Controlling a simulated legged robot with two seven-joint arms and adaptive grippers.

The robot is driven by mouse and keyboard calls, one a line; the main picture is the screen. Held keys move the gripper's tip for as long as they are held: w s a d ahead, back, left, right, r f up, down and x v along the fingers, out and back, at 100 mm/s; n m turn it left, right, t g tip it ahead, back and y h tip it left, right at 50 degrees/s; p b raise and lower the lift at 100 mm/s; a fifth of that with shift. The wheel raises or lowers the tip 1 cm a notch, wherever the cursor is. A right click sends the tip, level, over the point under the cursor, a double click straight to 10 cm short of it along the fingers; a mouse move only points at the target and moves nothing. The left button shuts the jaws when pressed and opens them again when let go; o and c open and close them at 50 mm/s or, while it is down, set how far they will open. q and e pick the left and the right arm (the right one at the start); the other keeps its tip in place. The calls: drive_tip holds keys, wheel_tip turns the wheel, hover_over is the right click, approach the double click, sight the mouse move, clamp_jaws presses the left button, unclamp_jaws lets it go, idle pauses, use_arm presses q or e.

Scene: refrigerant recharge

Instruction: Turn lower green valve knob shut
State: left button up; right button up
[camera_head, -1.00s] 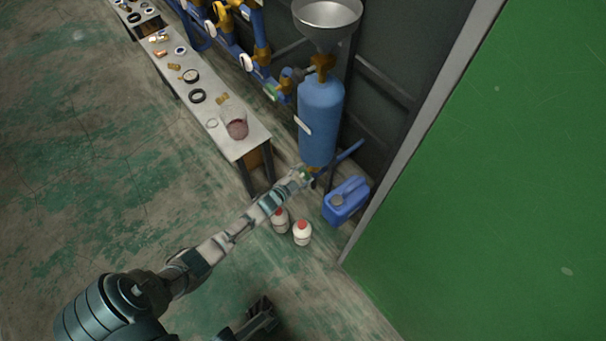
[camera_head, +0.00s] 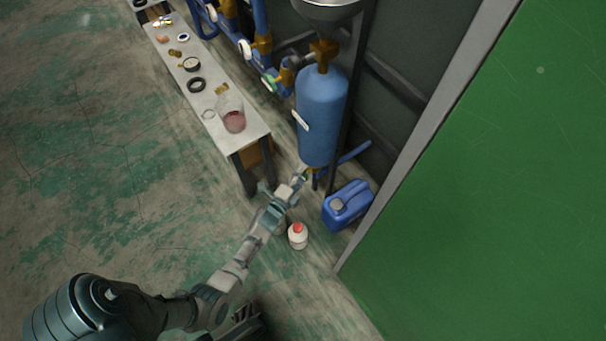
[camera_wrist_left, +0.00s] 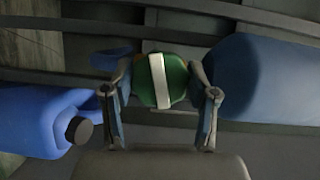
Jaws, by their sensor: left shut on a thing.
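The green valve knob (camera_wrist_left: 165,82) has a white bar across its face and sits between the two fingers of my left gripper (camera_wrist_left: 160,92) in the left wrist view. My left gripper is shut on it, with a finger on each side. In the head view my left gripper (camera_head: 303,172) is at the bottom of the upright blue tank (camera_head: 321,118), where the knob is mostly covered by the gripper. The tank also fills the right of the wrist view (camera_wrist_left: 268,80).
A blue jerrycan (camera_head: 350,206) with a dark cap stands just right of my gripper. A white bottle with a red cap (camera_head: 298,237) stands below my forearm. A bench (camera_head: 225,140) holding a glass vessel is at left, and a green panel (camera_head: 480,190) at right.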

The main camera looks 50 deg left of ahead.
use_arm(q)
drive_tip(key=shift+s+d+f+m+t, duration=0.1)
drive_tip(key=shift+d+f+m+t, duration=0.15)
drive_tip(key=shift+m, duration=0.45)
drive_tip(key=shift+d+f+m+t, duration=0.1)
drive_tip(key=shift+f+m+t, duration=0.15)
drive_tip(key=shift+m, duration=0.45)
drive_tip(key=o, duration=1.1)
drive_tip(key=shift+o, duration=0.3)
drive_tip(key=shift+r, duration=0.15)
drive_tip(key=shift+r, duration=0.1)
drive_tip(key=shift+a, duration=0.1)
drive_tip(key=shift+s, duration=0.2)
drive_tip(key=v, duration=1.1)
drive_tip(key=shift+s+d+f, duration=0.2)
drive_tip(key=shift+d+f, duration=0.05)
